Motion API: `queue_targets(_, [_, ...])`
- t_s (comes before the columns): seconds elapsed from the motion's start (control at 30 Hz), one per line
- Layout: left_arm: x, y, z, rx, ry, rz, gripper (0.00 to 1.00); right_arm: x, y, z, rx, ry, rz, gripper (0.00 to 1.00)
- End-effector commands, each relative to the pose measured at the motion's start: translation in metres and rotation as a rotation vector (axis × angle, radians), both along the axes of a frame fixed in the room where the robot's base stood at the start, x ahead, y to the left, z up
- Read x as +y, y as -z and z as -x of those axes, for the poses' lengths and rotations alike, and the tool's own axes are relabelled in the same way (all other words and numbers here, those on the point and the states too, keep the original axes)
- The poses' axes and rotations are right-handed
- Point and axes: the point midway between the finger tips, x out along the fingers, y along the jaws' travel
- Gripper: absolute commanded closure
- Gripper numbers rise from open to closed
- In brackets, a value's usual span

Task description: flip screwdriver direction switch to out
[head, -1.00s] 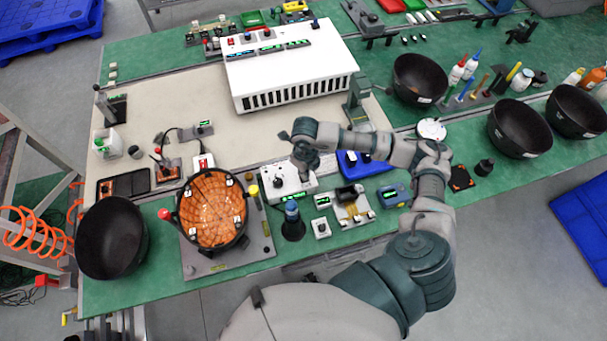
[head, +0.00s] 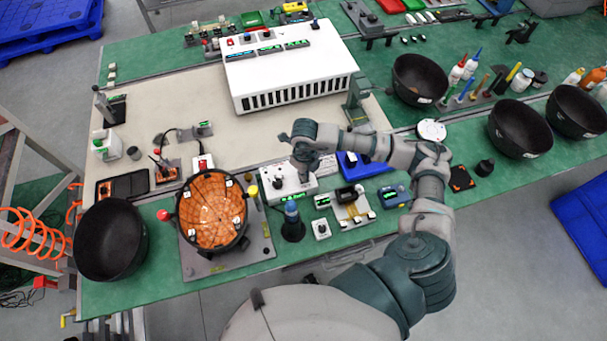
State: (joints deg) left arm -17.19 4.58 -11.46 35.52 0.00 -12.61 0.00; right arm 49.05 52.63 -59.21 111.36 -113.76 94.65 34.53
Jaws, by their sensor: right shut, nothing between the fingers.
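A white control box (head: 279,191) with dark knobs and a green display stands on the bench near the front edge, right of the round orange tray. A dark upright tool with a blue-grey top (head: 292,215) stands in front of it; it may be the screwdriver in its holder. My right gripper (head: 304,179) points down at the right part of the white box. It is shut with nothing in it. The gripper hides part of the box top, and I cannot tell whether it touches. The direction switch and its position are too small to make out. My left gripper is not in view.
The orange-lined round tray (head: 212,212) and a black bowl (head: 109,240) are at the left front. Small devices (head: 352,207) stand right of the upright tool. A large white vented unit (head: 290,68) stands behind. The beige mat (head: 200,100) has free room.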

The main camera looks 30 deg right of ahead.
Motion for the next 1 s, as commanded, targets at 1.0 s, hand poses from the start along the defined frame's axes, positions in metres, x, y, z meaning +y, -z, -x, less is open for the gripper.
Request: queue_targets(1.0, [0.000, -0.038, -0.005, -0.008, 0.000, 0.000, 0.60, 0.000, -0.064, 0.000, -0.003, 0.000, 0.000, 1.00])
